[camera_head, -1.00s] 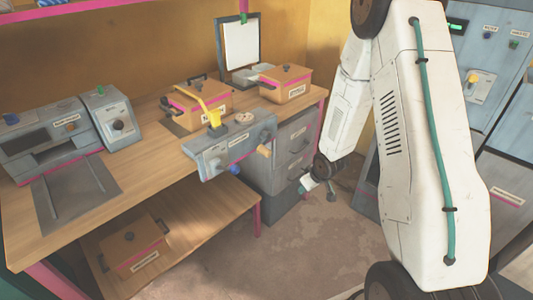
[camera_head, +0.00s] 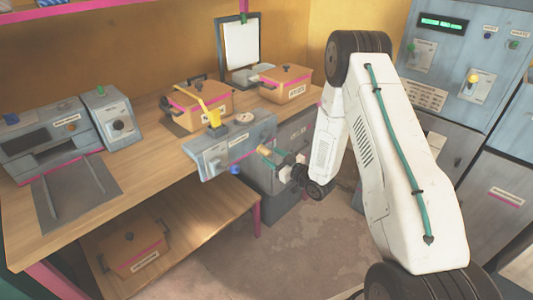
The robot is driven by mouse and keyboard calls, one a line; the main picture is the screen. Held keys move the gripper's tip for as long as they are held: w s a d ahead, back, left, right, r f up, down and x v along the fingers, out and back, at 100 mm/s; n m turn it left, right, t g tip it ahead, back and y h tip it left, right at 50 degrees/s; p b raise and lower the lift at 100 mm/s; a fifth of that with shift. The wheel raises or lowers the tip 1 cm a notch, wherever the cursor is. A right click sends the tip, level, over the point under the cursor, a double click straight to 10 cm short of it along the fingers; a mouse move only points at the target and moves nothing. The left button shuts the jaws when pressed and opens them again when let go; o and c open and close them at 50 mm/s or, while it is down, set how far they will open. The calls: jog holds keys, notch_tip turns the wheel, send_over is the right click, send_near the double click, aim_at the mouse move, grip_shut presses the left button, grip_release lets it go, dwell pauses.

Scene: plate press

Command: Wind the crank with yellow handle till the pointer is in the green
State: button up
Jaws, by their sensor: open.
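The grey press unit (camera_head: 212,157) sits at the front right edge of the bench. A bent yellow lever (camera_head: 208,104) rises from its top. A tan-yellow crank handle (camera_head: 265,151) sticks out from its right end. A small round dial (camera_head: 244,117) is on top; its pointer and any green zone are too small to read. My gripper (camera_head: 279,158) is open, just right of the crank handle, with its fingers close to the handle's outer end. I cannot tell whether they touch it.
Two lidded orange boxes (camera_head: 198,106) (camera_head: 286,84) stand behind the press unit. A grey drawer cabinet (camera_head: 262,181) is below and behind my gripper. A grey machine (camera_head: 50,135) stands at the left. The floor in front is clear.

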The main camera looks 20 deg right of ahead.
aim_at(269, 155)
jog(key=shift+x, duration=2)
grip_shut()
jog(key=shift+a, duration=0.1)
jog(key=shift+a, duration=0.1)
